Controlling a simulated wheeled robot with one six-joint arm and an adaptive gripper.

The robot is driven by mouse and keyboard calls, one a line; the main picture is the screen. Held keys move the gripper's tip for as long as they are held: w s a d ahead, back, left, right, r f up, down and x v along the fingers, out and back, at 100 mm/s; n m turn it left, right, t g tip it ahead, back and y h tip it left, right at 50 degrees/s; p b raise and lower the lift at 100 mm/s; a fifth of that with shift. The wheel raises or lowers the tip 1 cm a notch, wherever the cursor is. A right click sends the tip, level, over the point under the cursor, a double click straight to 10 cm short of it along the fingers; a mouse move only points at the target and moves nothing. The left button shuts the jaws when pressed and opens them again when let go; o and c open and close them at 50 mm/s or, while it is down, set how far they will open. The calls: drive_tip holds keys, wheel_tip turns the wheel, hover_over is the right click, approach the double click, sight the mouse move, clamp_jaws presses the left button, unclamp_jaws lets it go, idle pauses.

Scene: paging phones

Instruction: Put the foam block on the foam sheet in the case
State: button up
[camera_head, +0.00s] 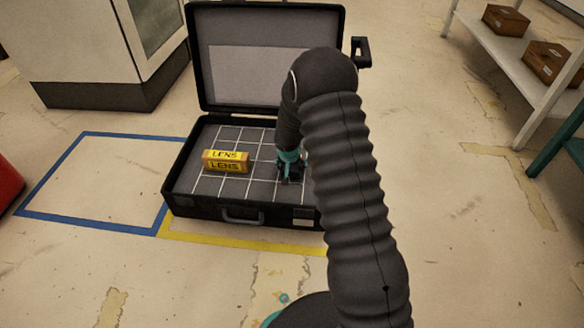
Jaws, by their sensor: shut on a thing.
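The black case (184,202) stands open on the floor, its lid (268,22) raised at the back. The grey foam sheet (212,188) with a white grid of lines lines its bottom. A yellow and brown box marked LENS (226,162) lies on the left part of the sheet. My gripper (290,178), dark with teal parts, is low over the right part of the sheet, right of the LENS box and apart from it. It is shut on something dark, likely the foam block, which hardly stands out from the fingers. My arm hides the case's right side.
A blue taped rectangle (85,220) and a yellow tape line (220,244) mark the floor. A grey cabinet (90,50) stands back left. A white shelf (500,60) with wooden boxes (548,62) is at the right. A red object (8,185) shows at the left edge.

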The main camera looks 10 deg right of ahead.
drive_tip(key=o, duration=0.9)
drive_tip(key=shift+o, duration=0.2)
drive_tip(key=s+r+p, duration=0.1)
drive_tip(key=s+r, duration=0.5)
drive_tip(key=r, duration=0.4)
drive_tip(key=s+d+r+n, duration=0.1)
drive_tip(key=s+r, duration=0.5)
drive_tip(key=r, duration=0.5)
drive_tip(key=s+r+p, duration=0.1)
drive_tip(key=s+r, duration=0.5)
drive_tip(key=r, duration=0.4)
drive_tip(key=s+r+n, duration=0.1)
drive_tip(key=s+r, duration=0.2)
drive_tip(key=s, duration=0.8)
drive_tip(key=s+r+n+t+y, duration=0.1)
drive_tip(key=s+r, duration=0.3)
drive_tip(key=s, duration=0.7)
drive_tip(key=shift+s+a+r+n, duration=0.25)
drive_tip(key=shift+a+n, duration=0.05)
drive_tip(key=shift+a, duration=0.05)
